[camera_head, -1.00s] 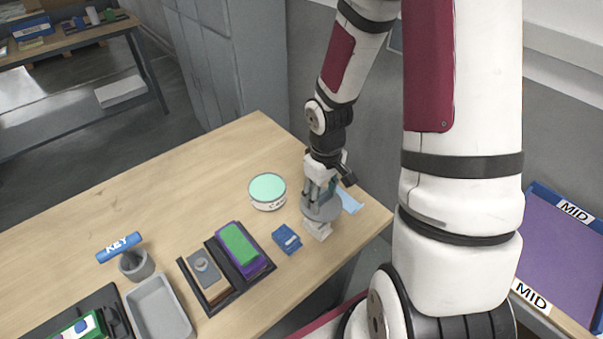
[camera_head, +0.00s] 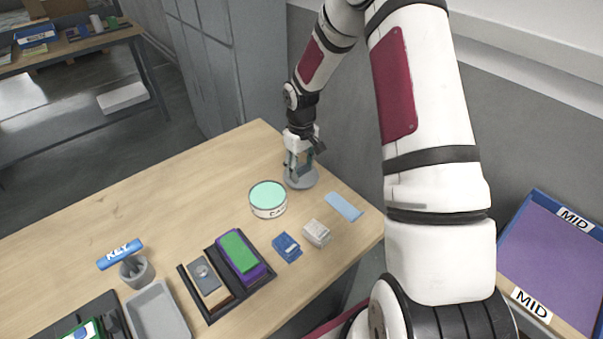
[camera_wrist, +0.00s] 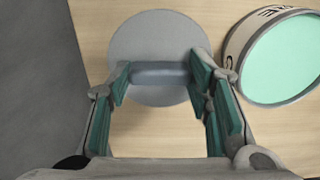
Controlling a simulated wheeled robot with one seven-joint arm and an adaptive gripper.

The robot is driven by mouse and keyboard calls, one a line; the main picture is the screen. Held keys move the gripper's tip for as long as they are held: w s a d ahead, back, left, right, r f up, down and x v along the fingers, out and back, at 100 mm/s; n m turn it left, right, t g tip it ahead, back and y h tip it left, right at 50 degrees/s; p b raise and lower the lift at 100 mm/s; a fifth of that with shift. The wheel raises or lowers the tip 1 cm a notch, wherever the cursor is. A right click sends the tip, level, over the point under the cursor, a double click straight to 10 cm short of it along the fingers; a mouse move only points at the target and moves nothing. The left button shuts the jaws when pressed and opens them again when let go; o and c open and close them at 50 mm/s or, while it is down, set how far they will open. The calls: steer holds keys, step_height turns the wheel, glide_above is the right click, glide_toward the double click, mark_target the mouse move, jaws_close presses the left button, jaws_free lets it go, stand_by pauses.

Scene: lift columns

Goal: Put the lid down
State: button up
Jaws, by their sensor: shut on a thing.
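The lid (camera_head: 302,182) is a flat grey disc with a bar handle. My gripper (camera_head: 299,166) is shut on its handle, behind and to the right of the can in the head view. In the wrist view the lid (camera_wrist: 160,35) lies level beyond my fingers (camera_wrist: 160,76), with the bar between the teal pads. The lid is at or very close to the tabletop; I cannot tell whether it touches. The round can (camera_head: 268,207), mint green on top, stands apart from the lid and also shows in the wrist view (camera_wrist: 242,42).
A black tray (camera_head: 217,309) holds more items. The table left of the can is clear. A grey wall stands behind.

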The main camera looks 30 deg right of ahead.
steer(key=shift+s+f, duration=0.1)
steer(key=shift+f, duration=1.1)
steer(key=shift+f, duration=0.15)
steer(key=o, duration=1.1)
steer(key=shift+o, duration=0.2)
